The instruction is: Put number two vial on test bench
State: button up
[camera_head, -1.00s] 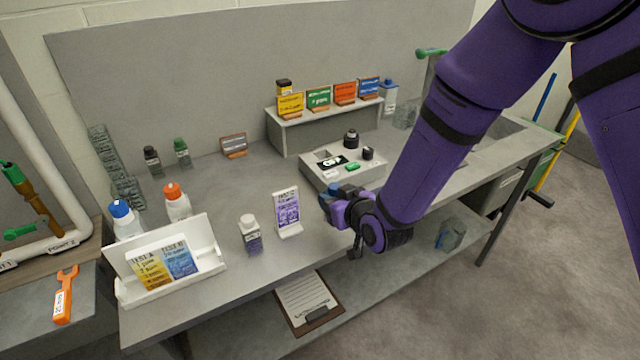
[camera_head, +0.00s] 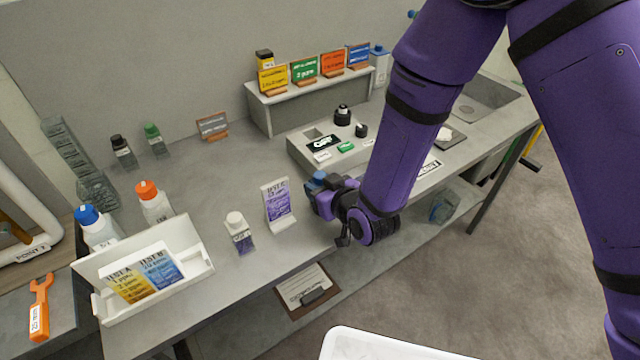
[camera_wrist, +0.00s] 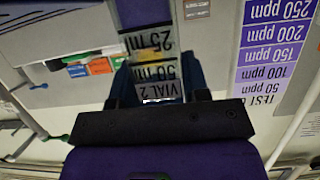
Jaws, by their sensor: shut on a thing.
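In the head view the vial is mostly hidden by the gripper. The gripper is at the front edge of the grey bench (camera_head: 195,165), just right of the purple test card (camera_head: 278,203). I cannot tell whether the vial touches the bench.
A white-capped bottle (camera_head: 239,234) stands left of the card. A white holder (camera_head: 190,262) with test charts is at the front left. A grey device (camera_head: 303,150) with an "OFF" display is behind the gripper. A shelf (camera_head: 290,100) with coloured cards stands at the back.

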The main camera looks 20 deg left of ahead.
jog(key=shift+s+d+f, duration=0.1)
jog(key=shift+f, duration=0.3)
